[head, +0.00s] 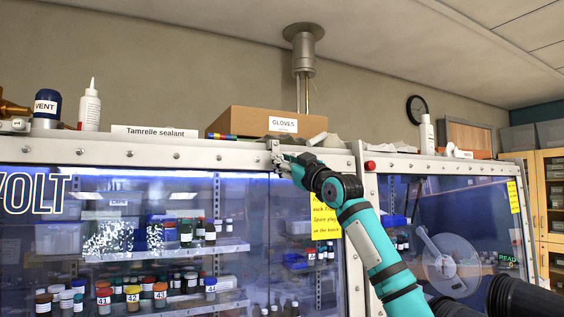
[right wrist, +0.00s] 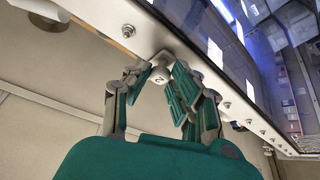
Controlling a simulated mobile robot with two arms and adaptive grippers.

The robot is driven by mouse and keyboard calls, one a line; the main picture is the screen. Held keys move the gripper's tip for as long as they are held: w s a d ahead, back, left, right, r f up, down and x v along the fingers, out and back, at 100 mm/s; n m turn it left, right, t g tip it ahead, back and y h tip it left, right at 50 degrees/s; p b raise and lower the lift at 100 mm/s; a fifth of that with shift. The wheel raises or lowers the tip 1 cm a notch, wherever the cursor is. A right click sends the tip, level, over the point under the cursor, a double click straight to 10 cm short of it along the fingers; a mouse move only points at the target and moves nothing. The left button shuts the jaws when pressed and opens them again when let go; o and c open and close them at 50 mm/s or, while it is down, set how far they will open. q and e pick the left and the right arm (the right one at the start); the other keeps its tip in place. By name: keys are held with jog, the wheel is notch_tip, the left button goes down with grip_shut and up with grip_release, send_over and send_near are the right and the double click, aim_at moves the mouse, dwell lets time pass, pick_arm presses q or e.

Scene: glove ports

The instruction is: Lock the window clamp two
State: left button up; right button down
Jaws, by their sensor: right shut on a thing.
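Window clamp two (right wrist: 160,74) is a small metal clamp with a rounded end marked "2", on the pale metal frame of the window in the right wrist view. In the head view the clamp (head: 276,153) shows only in part at the top frame, beside my fingers. My right gripper (head: 287,163) reaches up to it from the lower right. In the right wrist view the gripper (right wrist: 160,82) has its teal fingers on both sides of the clamp, shut on it. My left gripper is in neither view.
The window frame (head: 110,154) carries several bolts. A glove box (head: 240,122), a white sealant bottle (head: 89,108) and a white bottle (head: 426,136) stand on top. A yellow note (head: 325,222) hangs behind my arm. Shelves of vials are behind the glass.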

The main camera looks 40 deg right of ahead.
jog(key=c, duration=1.1)
grip_release()
jog(key=shift+c, duration=0.2)
jog(key=v, duration=1.2)
